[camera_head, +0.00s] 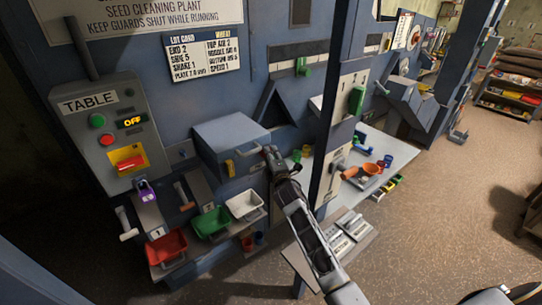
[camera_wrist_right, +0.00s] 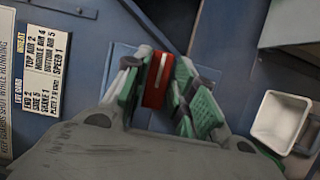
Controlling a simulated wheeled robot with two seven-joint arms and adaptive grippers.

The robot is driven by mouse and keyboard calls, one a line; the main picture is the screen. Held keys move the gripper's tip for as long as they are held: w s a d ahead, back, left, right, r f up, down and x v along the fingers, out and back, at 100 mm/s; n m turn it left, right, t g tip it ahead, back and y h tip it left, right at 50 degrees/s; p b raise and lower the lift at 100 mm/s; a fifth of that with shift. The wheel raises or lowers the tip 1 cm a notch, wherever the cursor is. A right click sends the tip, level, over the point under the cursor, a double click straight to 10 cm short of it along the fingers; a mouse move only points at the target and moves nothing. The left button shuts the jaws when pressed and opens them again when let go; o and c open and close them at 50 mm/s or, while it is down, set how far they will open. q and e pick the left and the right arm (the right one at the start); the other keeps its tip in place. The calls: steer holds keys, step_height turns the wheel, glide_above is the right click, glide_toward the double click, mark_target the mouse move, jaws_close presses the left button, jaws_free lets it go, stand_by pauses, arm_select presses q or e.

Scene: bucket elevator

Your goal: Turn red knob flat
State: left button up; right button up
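The red knob (camera_wrist_right: 157,80), with a white line along it, shows in the right wrist view between the fingers of my right gripper (camera_wrist_right: 160,72). Its white line runs nearly upright in that view, leaning slightly. The green-backed fingers lie close along both sides of the knob and appear shut on it. In the head view my right gripper (camera_head: 270,156) is at the blue machine front, beside a blue-grey box (camera_head: 229,138). The red knob is hidden there. My left gripper is not in view.
A TABLE control box (camera_head: 103,135) stands at the left. Red (camera_head: 166,247), green (camera_head: 211,222) and white (camera_head: 243,204) bins sit below. A dark blue post (camera_head: 330,130) rises just right of my right gripper. Open floor lies at the right.

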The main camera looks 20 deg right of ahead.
steer(key=shift+o, duration=1.1)
steer(key=shift+s, duration=0.15)
steer(key=s, duration=1.1)
steer(key=shift+s+a, duration=0.25)
steer(key=shift+s, duration=0.1)
